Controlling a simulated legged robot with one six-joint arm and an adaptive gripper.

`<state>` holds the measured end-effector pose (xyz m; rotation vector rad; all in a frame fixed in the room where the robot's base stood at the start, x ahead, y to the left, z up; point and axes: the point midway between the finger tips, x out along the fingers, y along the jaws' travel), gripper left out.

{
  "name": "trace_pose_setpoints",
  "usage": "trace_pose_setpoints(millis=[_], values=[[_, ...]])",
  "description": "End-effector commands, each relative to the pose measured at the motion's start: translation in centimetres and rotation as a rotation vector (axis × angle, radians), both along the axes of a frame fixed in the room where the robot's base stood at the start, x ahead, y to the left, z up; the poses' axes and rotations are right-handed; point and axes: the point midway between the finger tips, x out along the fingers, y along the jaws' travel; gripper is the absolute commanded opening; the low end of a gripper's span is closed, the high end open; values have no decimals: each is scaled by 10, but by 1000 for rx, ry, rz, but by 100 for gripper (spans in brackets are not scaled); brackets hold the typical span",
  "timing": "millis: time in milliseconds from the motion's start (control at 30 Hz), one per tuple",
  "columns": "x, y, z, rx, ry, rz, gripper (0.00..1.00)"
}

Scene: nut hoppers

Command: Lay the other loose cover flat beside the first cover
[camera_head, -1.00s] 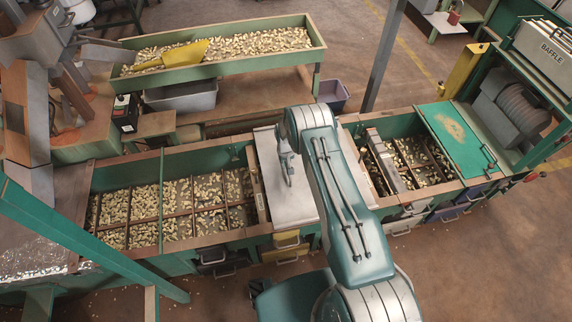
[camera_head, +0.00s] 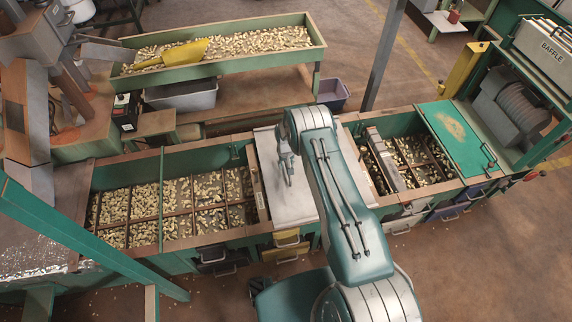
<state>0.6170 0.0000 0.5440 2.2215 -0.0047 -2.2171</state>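A green cover (camera_head: 450,140) with a worn tan patch and a handle lies flat over the right end of the hopper row. A pale grey flat panel (camera_head: 293,208) lies across the middle of the row, partly hidden by my arm; I cannot tell whether it is a loose cover or a fixed top. My gripper (camera_head: 289,174) points down over this panel, near its far half. It is small and partly behind my arm, so its fingers' opening and any contact with the panel are unclear.
Open hoppers of nuts lie left (camera_head: 180,205) and right (camera_head: 410,160) of the grey panel. A long nut trough (camera_head: 222,70) with a yellow scoop (camera_head: 178,54) stands behind. A grey post (camera_head: 383,55) rises behind the row. The baffle machine (camera_head: 515,100) stands at right.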

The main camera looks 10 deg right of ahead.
Motion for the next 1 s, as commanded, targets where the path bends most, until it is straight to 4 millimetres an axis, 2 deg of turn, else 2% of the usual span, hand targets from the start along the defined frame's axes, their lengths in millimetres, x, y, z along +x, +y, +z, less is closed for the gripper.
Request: trace_pose_setpoints(millis=[267,433,800,1000], values=[[-1,0,-1,0,3,0,52],[0,0,10,0,1,0,52],[1,1,80,0,-1,0,52],[0,1,109,-1,2,0,52]])
